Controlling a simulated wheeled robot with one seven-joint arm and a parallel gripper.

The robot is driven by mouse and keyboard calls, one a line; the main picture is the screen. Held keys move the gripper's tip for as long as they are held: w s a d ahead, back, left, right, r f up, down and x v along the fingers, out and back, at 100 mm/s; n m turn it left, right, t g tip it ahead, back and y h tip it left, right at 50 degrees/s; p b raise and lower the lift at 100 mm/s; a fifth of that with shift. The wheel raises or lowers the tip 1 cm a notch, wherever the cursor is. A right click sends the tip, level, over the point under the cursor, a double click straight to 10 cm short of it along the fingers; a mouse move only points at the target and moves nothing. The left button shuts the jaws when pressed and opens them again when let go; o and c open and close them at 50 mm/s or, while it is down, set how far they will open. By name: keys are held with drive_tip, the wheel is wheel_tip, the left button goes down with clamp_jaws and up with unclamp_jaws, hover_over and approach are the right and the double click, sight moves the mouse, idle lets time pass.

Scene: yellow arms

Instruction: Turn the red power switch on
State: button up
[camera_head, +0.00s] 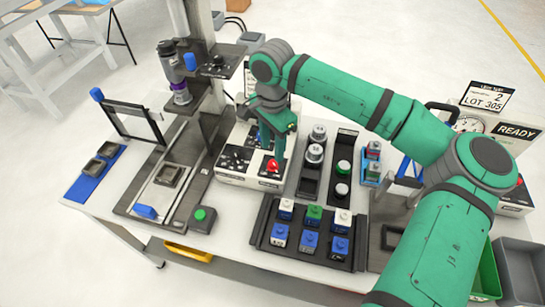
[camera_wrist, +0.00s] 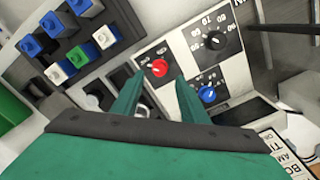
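The red power switch (camera_head: 273,165) is a red knob on the front right of a white control box (camera_head: 238,178). In the wrist view the red switch (camera_wrist: 160,68) shows a small light pointer mark and sits just beyond the gap between my fingertips. My green gripper (camera_head: 272,150) points down over the switch, with its fingers apart. In the wrist view my gripper (camera_wrist: 157,80) is open, with one finger on each side of the line to the knob and nothing between them. I cannot tell whether a fingertip touches the knob.
A blue knob (camera_wrist: 208,94) and a black dial (camera_wrist: 215,42) are close to the red switch. A block tray (camera_head: 262,240) stands in front. A dark rack with round weights (camera_head: 315,155) stands to the right. A green button box (camera_head: 201,218) stands at the front left.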

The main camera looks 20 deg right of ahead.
sight(273, 162)
drive_tip(key=shift+f, duration=3)
clamp_jaws()
